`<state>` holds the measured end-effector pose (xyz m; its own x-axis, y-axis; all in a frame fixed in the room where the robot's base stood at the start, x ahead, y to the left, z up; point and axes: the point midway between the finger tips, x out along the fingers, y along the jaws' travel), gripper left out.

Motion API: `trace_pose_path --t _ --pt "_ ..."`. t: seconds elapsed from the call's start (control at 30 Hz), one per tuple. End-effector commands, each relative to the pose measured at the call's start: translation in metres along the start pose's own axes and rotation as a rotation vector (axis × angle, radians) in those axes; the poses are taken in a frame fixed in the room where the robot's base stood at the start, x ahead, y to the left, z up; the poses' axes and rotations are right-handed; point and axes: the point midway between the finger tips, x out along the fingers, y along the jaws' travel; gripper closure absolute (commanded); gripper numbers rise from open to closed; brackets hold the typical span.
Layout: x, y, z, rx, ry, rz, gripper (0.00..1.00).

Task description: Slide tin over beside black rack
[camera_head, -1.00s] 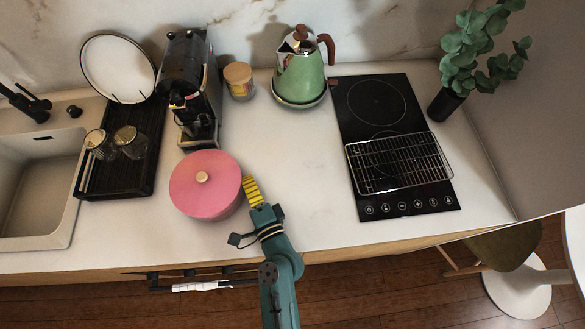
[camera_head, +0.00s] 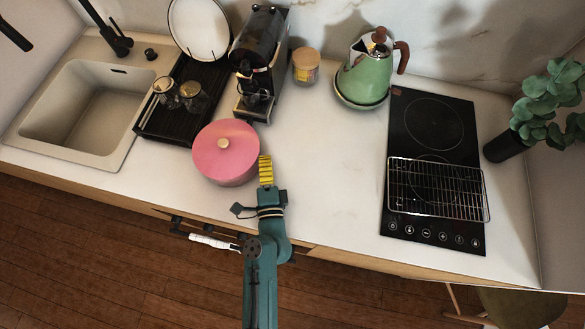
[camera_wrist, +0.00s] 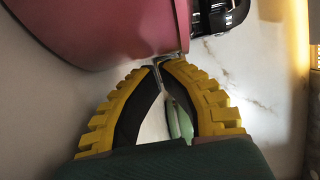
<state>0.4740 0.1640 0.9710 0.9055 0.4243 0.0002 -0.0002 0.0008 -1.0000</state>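The tin is a round pink pot with a lid and pale knob (camera_head: 226,160), upright on the counter. The black rack (camera_head: 160,137) stands to its upper left. The tin's left side is very close to the rack's front right corner; I cannot tell whether they touch. My gripper (camera_head: 265,158) is at the tin's right side, low by the counter, with its yellow fingers together. In the wrist view the fingertips (camera_wrist: 158,62) meet with nothing between them, right at the tin's pink wall (camera_wrist: 110,30). Whether they press on it is unclear.
A coffee machine (camera_head: 262,50) stands behind the tin, with a wooden-lidded jar (camera_head: 305,70) beside it. The rack holds glasses and a white plate (camera_head: 198,27). A green kettle (camera_head: 366,75) and a hob with a wire grid (camera_head: 436,190) are right. The middle counter is clear.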

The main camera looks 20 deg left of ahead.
Motion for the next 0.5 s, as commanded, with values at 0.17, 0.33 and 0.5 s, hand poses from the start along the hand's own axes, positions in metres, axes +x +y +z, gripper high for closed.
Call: trace_pose_path --t 0.17,0.33,0.5 --pt "-0.011 0.009 -0.034 -0.002 0.0 -0.002 1.0" --pt "-0.061 0.006 -0.029 0.0 -0.005 0.003 1.0" --pt "-0.095 0.004 -0.029 -0.001 -0.004 0.001 1.0"
